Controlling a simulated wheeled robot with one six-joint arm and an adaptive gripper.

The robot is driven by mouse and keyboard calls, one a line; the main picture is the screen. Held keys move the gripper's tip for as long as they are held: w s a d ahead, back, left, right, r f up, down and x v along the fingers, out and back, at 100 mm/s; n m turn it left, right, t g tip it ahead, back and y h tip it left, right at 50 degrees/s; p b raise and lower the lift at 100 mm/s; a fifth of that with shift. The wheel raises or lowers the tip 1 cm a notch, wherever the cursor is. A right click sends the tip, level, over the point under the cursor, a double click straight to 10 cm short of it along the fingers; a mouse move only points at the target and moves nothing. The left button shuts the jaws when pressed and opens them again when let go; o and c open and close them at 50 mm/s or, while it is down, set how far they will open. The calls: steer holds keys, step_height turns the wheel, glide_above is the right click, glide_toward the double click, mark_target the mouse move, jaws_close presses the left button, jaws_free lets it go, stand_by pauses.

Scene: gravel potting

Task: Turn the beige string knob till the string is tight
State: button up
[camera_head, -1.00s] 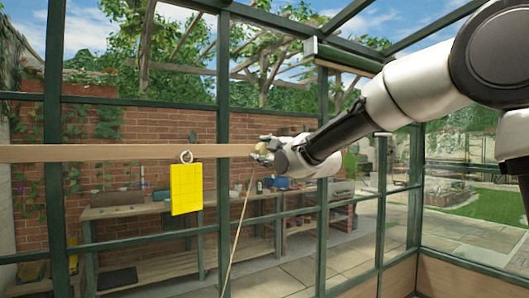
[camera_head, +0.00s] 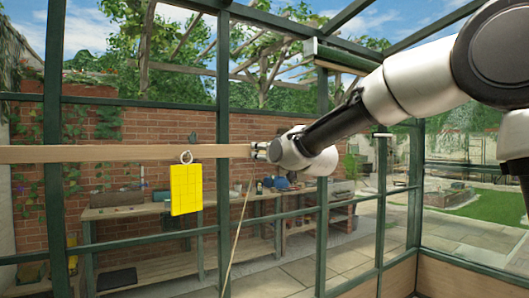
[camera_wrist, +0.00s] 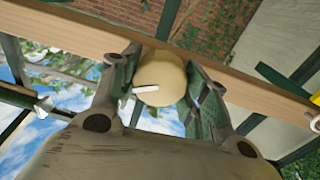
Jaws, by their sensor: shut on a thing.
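The beige knob (camera_wrist: 160,78) is round with a short white mark on its face, pointing left in the wrist view. It sits on the side of a wooden rail (camera_head: 120,153). My gripper (camera_wrist: 162,85) has a finger on either side of the knob and is shut on it. In the head view my gripper (camera_head: 260,151) is at the rail's right end and hides the knob. A thin beige string (camera_head: 238,228) runs from below the gripper down and to the left. It looks nearly straight; I cannot tell how tight it is.
A yellow card (camera_head: 186,189) hangs from a white ring (camera_head: 186,157) on the rail, left of my gripper. Green frame posts (camera_head: 322,170) stand close by. A wooden bench (camera_head: 130,212) with small items stands behind the frame.

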steer(key=m, duration=0.5)
steer(key=shift+f+m, duration=0.15)
steer(key=shift+m, duration=0.25)
stand_by(0.3)
steer(key=o, duration=1)
steer(key=shift+d, duration=0.1)
steer(key=v, duration=1.2)
steer(key=shift+r, duration=0.2)
